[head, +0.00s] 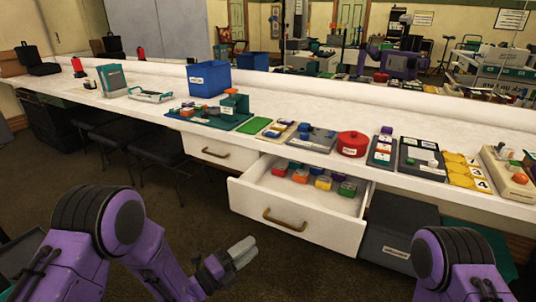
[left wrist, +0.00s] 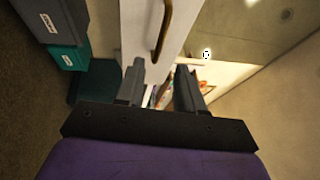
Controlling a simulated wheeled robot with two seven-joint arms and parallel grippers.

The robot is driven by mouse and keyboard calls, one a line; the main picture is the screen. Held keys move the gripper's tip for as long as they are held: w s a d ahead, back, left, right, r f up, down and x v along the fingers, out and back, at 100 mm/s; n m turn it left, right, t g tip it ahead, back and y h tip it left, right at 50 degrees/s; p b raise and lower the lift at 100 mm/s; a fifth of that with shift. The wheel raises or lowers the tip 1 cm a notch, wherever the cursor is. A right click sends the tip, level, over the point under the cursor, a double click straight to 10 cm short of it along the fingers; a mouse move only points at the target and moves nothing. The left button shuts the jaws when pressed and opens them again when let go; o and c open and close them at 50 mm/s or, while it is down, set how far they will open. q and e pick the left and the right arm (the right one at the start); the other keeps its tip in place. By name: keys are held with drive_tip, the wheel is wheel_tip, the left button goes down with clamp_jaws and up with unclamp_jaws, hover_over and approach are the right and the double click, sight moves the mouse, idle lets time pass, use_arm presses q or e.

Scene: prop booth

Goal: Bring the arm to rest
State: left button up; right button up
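My left arm is purple and comes in from the lower left of the head view. My left gripper (head: 242,251) hangs over the dark floor, in front of and below the open drawer (head: 291,214), apart from it. In the left wrist view the two dark fingers of my left gripper (left wrist: 158,88) stand apart with no object held between them. Beyond them shows a white drawer front with a handle (left wrist: 163,30). Only the upper part of my right arm shows at the lower right of the head view; its gripper is out of the picture.
The open drawer holds several coloured blocks (head: 321,183). The long white counter (head: 150,110) carries a blue bin (head: 208,79), a red pot (head: 352,144) and several trays. A grey bin (head: 396,232) stands under the counter. Black chairs (head: 158,143) stand at the left. Floor before the drawer is clear.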

use_arm(q)
drive_tip(key=s+a+f+n+g+y, duration=0.1)
drive_tip(key=s+a+f+n+y, duration=0.2)
drive_tip(key=a+f+n+y, duration=0.55)
drive_tip(key=s+a+f+n+g+y, duration=0.1)
drive_tip(key=s+a+f+n+y, duration=0.15)
drive_tip(key=f+n, duration=0.75)
drive_tip(key=s+a+f+n+g+y, duration=0.2)
drive_tip(key=s+a+n+g+y, duration=0.3)
drive_tip(key=s+n, duration=0.65)
drive_tip(key=s+a+f+n+g+y, duration=0.1)
drive_tip(key=s+a+n+g, duration=0.15)
drive_tip(key=s, duration=0.55)
drive_tip(key=s+a+f+n+g+y, duration=0.15)
drive_tip(key=s+a, duration=0.25)
drive_tip(key=s, duration=0.4)
wheel_tip(320, 180, up, 14)
drive_tip(key=w+p, duration=0.1)
drive_tip(key=p, duration=1.3)
drive_tip(key=shift+w+d+r+n+t, duration=0.2)
drive_tip(key=shift+n+t, duration=0.1)
drive_tip(key=shift+t, duration=0.1)
drive_tip(key=shift+o, duration=0.4)
